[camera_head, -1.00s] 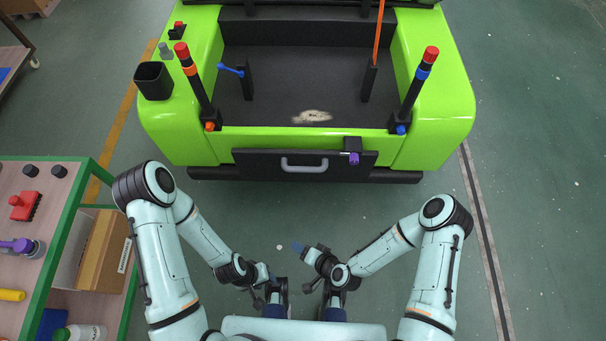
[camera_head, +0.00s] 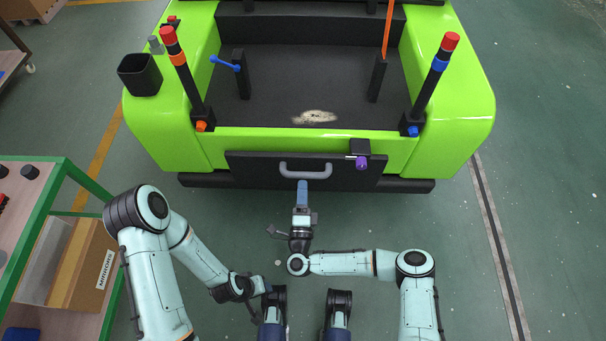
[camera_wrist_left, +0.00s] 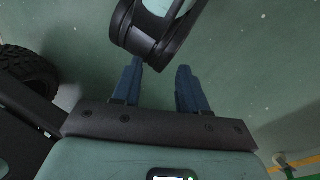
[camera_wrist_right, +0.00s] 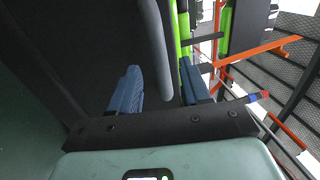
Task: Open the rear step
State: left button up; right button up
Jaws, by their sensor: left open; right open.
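The rear step (camera_head: 240,172) is a black panel upright at the back of the green cart (camera_head: 150,120), with a grey handle (camera_head: 305,172) at its middle. A purple-knobbed latch (camera_head: 361,161) sits at the panel's upper right. My right gripper (camera_head: 302,184) is at the handle. In the right wrist view the handle (camera_wrist_right: 153,50) runs in between the two blue fingers (camera_wrist_right: 160,85), which are open around it; contact cannot be told. My left gripper (camera_wrist_left: 160,85) is open and empty over the floor, low at the left in the head view.
A green-framed shelf (camera_head: 65,180) with a cardboard box (camera_head: 75,265) stands at the left. Two posts with red tops (camera_head: 169,34) rise from the cart's rear corners. The floor right of my right arm is clear.

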aim_at(303, 175)
jog(key=shift+w+a+r+b, duration=0.1)
jog(key=shift+w+r+b, duration=0.15)
jog(key=shift+w, duration=1.15)
jog(key=shift+w+r+b, duration=0.1)
jog(key=shift+w+r, duration=0.15)
jog(key=shift+w, duration=1.1)
grip_shut()
